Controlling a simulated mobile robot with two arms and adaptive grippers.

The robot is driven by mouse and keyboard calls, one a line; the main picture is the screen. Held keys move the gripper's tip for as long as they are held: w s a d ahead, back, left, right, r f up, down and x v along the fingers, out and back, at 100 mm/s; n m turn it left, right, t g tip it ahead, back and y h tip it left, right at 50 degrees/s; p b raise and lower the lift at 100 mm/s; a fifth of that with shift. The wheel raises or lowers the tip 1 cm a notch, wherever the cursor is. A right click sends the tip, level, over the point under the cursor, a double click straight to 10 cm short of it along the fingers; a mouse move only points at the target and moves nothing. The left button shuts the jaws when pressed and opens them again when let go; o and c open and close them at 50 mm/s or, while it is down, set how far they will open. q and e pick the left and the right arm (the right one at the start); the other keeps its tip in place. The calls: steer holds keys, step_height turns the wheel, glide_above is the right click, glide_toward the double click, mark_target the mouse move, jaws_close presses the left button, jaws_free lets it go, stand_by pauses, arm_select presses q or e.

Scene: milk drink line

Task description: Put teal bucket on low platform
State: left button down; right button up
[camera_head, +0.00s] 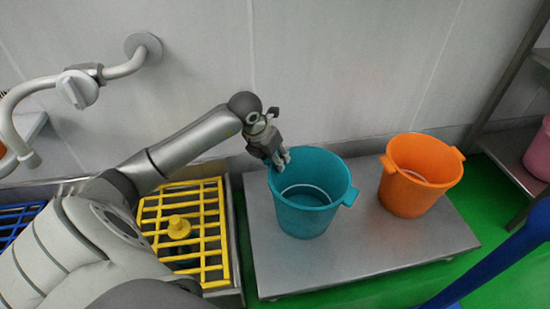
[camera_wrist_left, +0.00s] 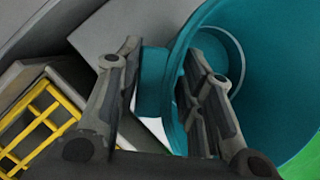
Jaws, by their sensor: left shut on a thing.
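The teal bucket (camera_head: 312,214) stands upright on, or just over, the low grey metal platform (camera_head: 365,247), at its left part; I cannot tell whether its base touches. My left gripper (camera_head: 276,153) is at the bucket's left rim, shut on the handle there. In the left wrist view the teal bucket (camera_wrist_left: 272,60) fills the right side, and its handle (camera_wrist_left: 152,82) lies between the fingers of my left gripper (camera_wrist_left: 170,105). One finger is inside the bucket wall. My right gripper is not in view.
An orange bucket (camera_head: 420,172) stands on the platform to the right of the teal one. A yellow grate (camera_head: 186,225) lies left of the platform. A metal rack with a pink bucket (camera_head: 540,152) is at the far right. The wall is close behind.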

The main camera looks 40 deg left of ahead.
arm_select(q)
steer(key=c, duration=1)
jaws_free()
steer(key=shift+o, duration=0.2)
